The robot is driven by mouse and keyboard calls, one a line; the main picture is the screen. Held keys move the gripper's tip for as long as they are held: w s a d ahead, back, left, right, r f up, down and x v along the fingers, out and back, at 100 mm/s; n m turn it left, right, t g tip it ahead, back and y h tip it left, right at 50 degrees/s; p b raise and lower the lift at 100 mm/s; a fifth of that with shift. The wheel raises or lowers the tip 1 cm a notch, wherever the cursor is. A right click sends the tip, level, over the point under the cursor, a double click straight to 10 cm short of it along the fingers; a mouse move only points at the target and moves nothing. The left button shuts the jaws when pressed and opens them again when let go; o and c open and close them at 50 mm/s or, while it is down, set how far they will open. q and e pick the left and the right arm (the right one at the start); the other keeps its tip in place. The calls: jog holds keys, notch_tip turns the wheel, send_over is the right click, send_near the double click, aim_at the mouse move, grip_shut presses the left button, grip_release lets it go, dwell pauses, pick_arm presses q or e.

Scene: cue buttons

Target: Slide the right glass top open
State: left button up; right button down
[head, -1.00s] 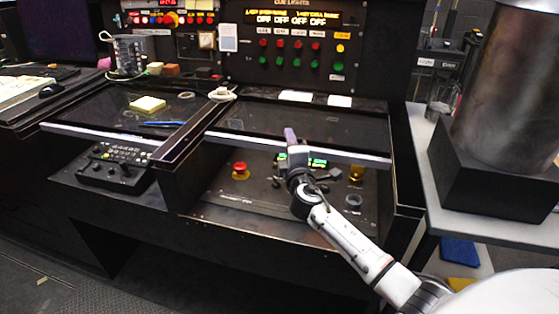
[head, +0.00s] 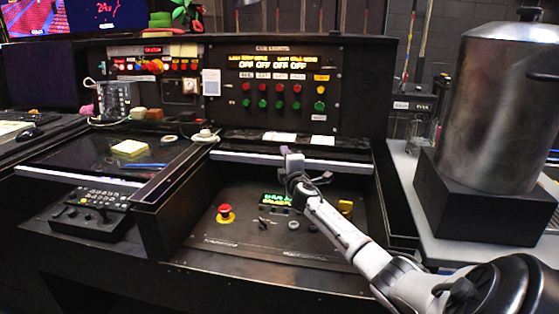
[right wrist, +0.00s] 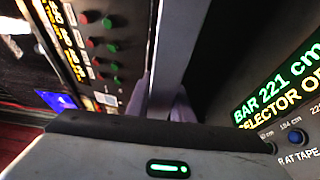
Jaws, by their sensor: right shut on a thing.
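The right glass top (head: 235,137) is a dark pane with a pale front rail (head: 235,158). It sits pushed back toward the upright cue-light panel, and the control panel (head: 215,240) under it is largely uncovered. My right gripper (head: 289,156) is at the middle of the rail. In the right wrist view its purple fingers (right wrist: 166,103) are shut on the pale rail (right wrist: 178,45), one on each side. The hand hides part of the rail in the head view. My left gripper is not in view.
The left glass top (head: 85,150) carries a yellow notepad (head: 130,147) and a blue pen. A red button (head: 224,211) stands on the uncovered panel. White papers lie behind the right glass. A metal pot (head: 495,105) on a black block stands at right.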

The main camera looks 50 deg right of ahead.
jog(key=shift+d+r, duration=0.1)
jog(key=c, duration=1.6)
grip_release()
jog(key=shift+o, duration=0.2)
jog(key=shift+s, duration=0.1)
jog(key=p+v, duration=0.1)
jog(key=v, duration=0.9)
jog(key=shift+p, duration=0.4)
